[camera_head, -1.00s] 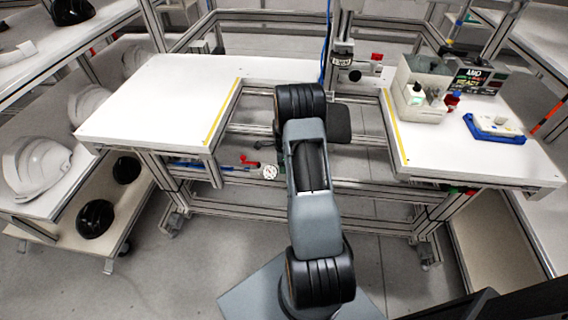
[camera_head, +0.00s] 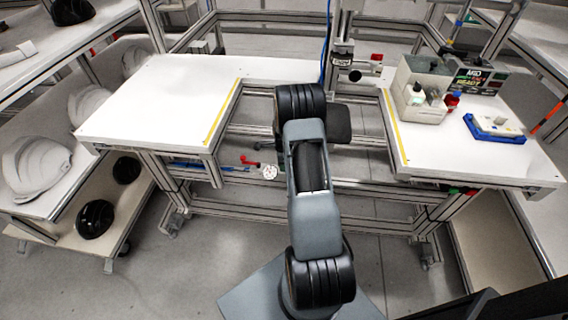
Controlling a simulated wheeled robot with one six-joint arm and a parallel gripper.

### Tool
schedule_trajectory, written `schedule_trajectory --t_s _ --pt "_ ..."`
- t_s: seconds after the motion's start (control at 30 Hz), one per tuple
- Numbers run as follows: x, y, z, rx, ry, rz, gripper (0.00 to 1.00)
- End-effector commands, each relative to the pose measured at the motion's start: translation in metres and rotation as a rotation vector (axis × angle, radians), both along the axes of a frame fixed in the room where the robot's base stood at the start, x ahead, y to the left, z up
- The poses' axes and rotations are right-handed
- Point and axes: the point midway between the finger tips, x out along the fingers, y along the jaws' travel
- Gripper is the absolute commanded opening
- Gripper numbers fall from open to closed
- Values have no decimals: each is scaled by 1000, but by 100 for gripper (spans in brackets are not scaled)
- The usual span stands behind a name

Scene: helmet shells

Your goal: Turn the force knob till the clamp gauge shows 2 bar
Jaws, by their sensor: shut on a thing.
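The clamp gauge (camera_head: 270,172) is a small round white dial with red on its face, low under the front edge of the bench, just left of my arm. It is too small to read. A red lever-like part (camera_head: 250,162) sits just left of and above it, with a blue line running left from there. I cannot make out the force knob; my arm may cover it. My arm rises through the middle of the view, and its links hide the area behind them. My gripper does not show.
A white left table (camera_head: 160,100) and a white right table (camera_head: 480,150) flank a gap crossed by aluminium rails. A grey box (camera_head: 422,85) and a blue tray (camera_head: 494,138) stand on the right. White helmet shells (camera_head: 36,166) lie on the left shelf.

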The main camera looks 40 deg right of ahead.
Motion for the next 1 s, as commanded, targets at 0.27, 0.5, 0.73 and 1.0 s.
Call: schedule_trajectory --t_s 0.27,0.5,0.73,1.0 --pt "0 0 -1 0 1 178 12" --pt "1 0 0 1 1 390 12" --pt "1 0 0 0 0 568 12" --pt "2 0 0 -1 0 714 12"
